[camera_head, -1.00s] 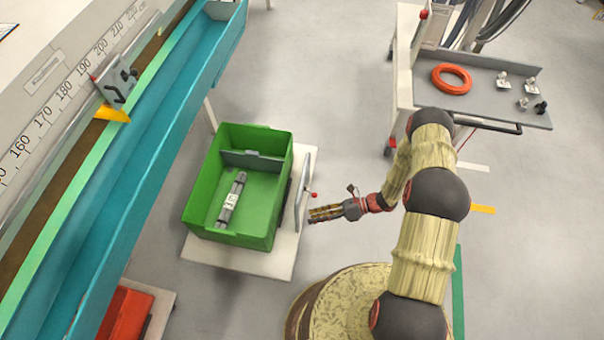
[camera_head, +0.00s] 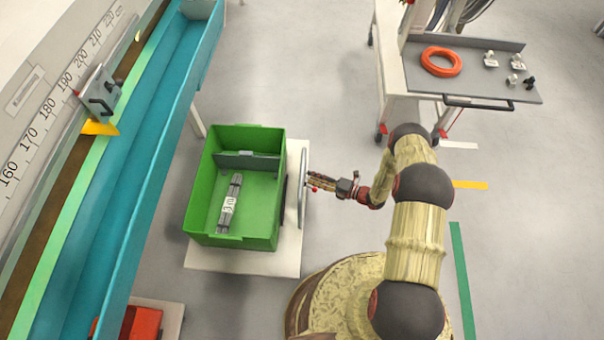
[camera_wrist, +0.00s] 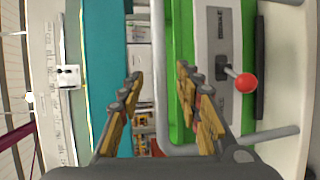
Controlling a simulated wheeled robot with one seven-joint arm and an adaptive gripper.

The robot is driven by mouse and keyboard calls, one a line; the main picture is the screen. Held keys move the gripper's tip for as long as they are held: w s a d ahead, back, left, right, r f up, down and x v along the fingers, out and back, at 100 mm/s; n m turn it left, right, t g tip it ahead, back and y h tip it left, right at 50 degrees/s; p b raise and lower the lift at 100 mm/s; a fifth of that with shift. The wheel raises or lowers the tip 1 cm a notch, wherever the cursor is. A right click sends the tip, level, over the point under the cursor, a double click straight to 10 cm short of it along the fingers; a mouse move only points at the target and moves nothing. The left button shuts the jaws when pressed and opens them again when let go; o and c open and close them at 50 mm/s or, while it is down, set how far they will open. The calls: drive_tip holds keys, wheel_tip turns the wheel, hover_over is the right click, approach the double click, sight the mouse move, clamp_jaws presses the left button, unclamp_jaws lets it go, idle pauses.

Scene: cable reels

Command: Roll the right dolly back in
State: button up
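The right dolly is a white flat board (camera_head: 240,261) on the floor, carrying a green bin (camera_head: 257,215) with a grey labelled part (camera_head: 231,203) inside. An upright grey handle (camera_head: 303,205) stands at its right side. My gripper (camera_head: 312,180) is at this handle. In the wrist view the two fingers (camera_wrist: 165,95) are spread apart, with the grey handle bar (camera_wrist: 158,70) showing in the gap; I cannot tell whether they touch it. A lever with a red knob (camera_wrist: 246,83) is right of the fingers.
A long teal trough bench (camera_head: 150,150) with a ruler runs along the left. Another board with a red bin (camera_head: 142,324) is at the lower left. A cart (camera_head: 392,70) and grey tray with an orange ring (camera_head: 441,62) stand at the upper right. Floor between is clear.

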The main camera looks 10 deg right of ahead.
sight(302, 173)
drive_tip(key=b+x, duration=0.1)
drive_tip(key=x, duration=0.5)
drive_tip(key=shift+c, duration=1.2)
drive_tip(key=shift+s, duration=0.1)
clamp_jaws()
